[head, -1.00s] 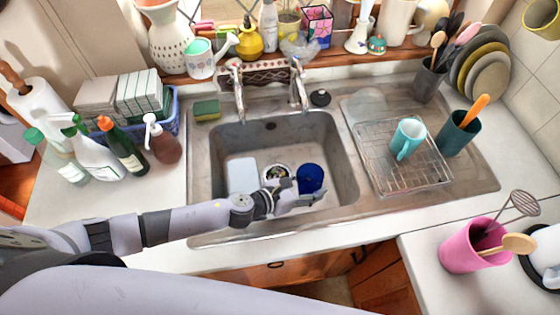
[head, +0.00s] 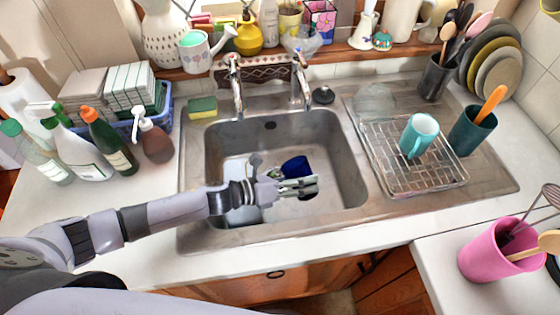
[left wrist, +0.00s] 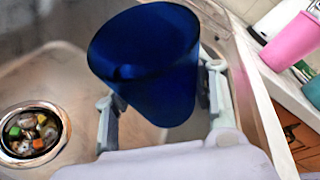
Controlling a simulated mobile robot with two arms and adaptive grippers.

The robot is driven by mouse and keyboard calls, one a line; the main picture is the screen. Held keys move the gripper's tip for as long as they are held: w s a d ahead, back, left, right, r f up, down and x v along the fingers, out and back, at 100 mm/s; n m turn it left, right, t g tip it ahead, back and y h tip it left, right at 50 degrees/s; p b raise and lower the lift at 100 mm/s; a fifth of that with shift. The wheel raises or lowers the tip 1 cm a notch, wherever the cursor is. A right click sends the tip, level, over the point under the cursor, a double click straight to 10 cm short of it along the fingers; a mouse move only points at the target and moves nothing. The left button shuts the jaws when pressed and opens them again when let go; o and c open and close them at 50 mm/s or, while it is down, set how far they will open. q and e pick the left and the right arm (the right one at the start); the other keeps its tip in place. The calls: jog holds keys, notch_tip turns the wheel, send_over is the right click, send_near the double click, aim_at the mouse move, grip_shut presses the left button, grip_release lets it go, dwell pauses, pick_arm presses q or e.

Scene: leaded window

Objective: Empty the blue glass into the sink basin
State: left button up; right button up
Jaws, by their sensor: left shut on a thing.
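The blue glass (head: 295,165) is held over the sink basin (head: 345,170) by my left gripper (head: 300,186). The gripper is shut on it, and its fingers hide the glass's near side in the head view. In the left wrist view the glass (left wrist: 150,65) sits between the two fingers, with its rim toward the top of the picture. The glass looks tilted in the head view, but how far is hard to tell. Its contents cannot be made out. My right gripper is not in view.
A drain strainer (left wrist: 35,130) with colourful bits shows in the left wrist view. Two taps (head: 237,85) stand behind the basin. A wire rack (head: 412,170) with a turquoise mug (head: 419,135) is to the right. Bottles (head: 108,140) stand on the left counter.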

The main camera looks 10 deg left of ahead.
aim_at(303, 165)
pick_arm(q)
jog(key=shift+w+r+n+h, duration=0.1)
jog(key=shift+r+n+h, duration=0.8)
jog(key=shift+r+n, duration=0.65)
jog(key=shift+r+n, duration=0.15)
jog(key=shift+n, duration=0.3)
jog(key=shift+r, duration=0.1)
jog(key=shift+a+r+n+h+p, duration=0.1)
jog(key=shift+r+n+h+p, duration=0.35)
jog(key=shift+r, duration=0.3)
jog(key=shift+w+a+r+n+t+b, duration=0.3)
jog(key=shift+w+a+n, duration=0.1)
jog(key=shift+n, duration=0.25)
jog(key=shift+s+r, duration=0.1)
jog(key=shift+d, duration=0.1)
jog(key=shift+a+r+n+t+h+b, duration=0.25)
jog(key=shift+r+n+h+b, duration=0.25)
jog(key=shift+n, duration=0.6)
jog(key=shift+w+r+n+t, duration=0.2)
jog(key=shift+r+n+t, duration=0.1)
jog(key=shift+r, duration=0.2)
